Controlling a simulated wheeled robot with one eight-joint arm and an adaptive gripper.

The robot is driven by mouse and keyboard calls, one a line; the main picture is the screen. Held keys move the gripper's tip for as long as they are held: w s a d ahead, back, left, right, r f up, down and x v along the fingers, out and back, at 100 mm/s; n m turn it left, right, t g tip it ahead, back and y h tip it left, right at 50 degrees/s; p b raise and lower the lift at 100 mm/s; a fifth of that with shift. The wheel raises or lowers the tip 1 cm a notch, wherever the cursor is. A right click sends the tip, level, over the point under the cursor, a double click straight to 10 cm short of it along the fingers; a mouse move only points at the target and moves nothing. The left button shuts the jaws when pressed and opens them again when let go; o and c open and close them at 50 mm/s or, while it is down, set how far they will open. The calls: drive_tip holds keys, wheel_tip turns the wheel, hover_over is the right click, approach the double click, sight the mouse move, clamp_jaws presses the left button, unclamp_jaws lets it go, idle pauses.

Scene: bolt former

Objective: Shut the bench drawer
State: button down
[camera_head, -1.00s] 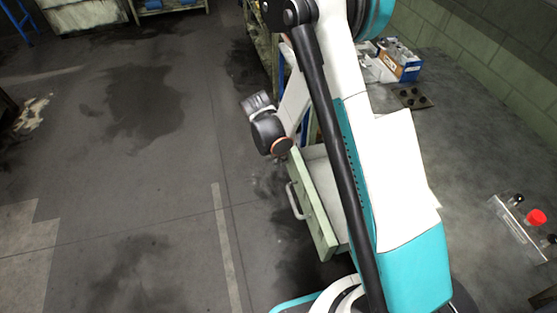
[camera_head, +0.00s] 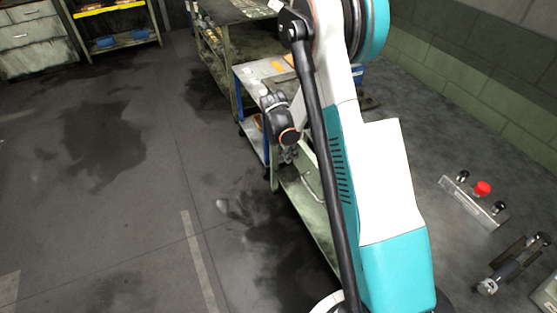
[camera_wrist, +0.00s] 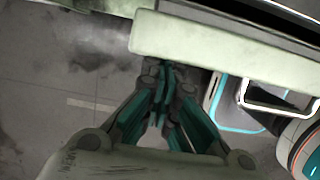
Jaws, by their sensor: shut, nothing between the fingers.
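The pale green drawer front (camera_head: 302,203) with its metal handle (camera_head: 311,186) shows partly behind my arm in the head view. In the wrist view the drawer front (camera_wrist: 215,48) crosses the top right, with the handle (camera_wrist: 275,103) at the right. A dark strip runs along the top edge of the front there. How far out the drawer stands is hard to tell. My gripper (camera_wrist: 163,72) is shut and empty, its fingertips close to the lower edge of the front. Contact cannot be told. My arm hides much of the drawer in the head view.
The grey benchtop (camera_head: 440,135) holds a box with a red button (camera_head: 483,188) and a clamp-like fixture (camera_head: 515,265). A cart (camera_head: 255,78) stands beyond the drawer. Bare floor (camera_head: 110,220) lies open to the left.

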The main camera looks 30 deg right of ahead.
drive_tip(key=shift+d, duration=0.55)
